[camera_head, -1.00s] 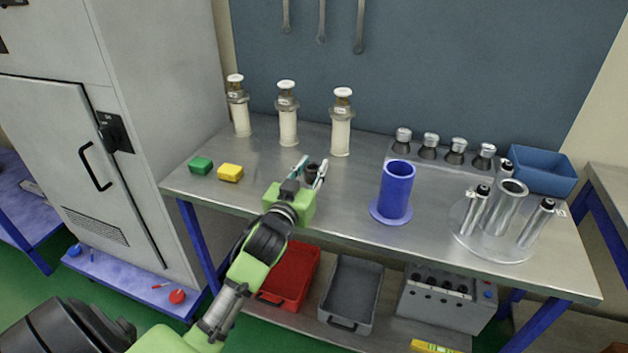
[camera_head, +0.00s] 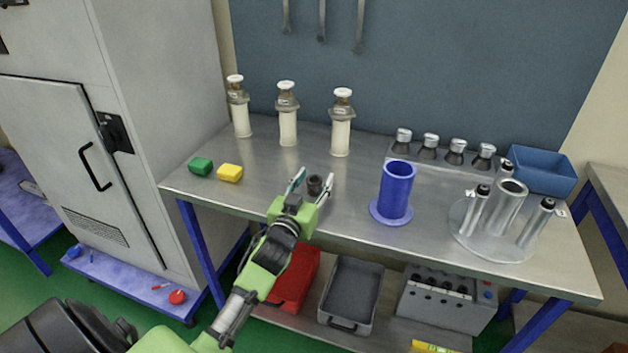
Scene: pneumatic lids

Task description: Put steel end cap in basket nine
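A small dark, round, cap-like part (camera_head: 315,185) stands on the steel table, left of the blue cylinder. It may be the steel end cap, but I cannot tell for sure. My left gripper (camera_head: 313,179) is open, with its two fingers on either side of this part; I cannot tell if they touch it. Several silver-topped caps (camera_head: 403,140) stand in a row at the back right. No number nine is readable on any container. A blue basket (camera_head: 545,171) stands at the right rear of the table. My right gripper is not in view.
A blue flanged cylinder (camera_head: 396,192) and a round stand with metal tubes (camera_head: 490,246) are on the right. Three white-filled cylinders (camera_head: 341,133) stand behind. Green (camera_head: 200,166) and yellow (camera_head: 230,173) blocks lie left. Red (camera_head: 293,279) and grey (camera_head: 350,292) bins sit below.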

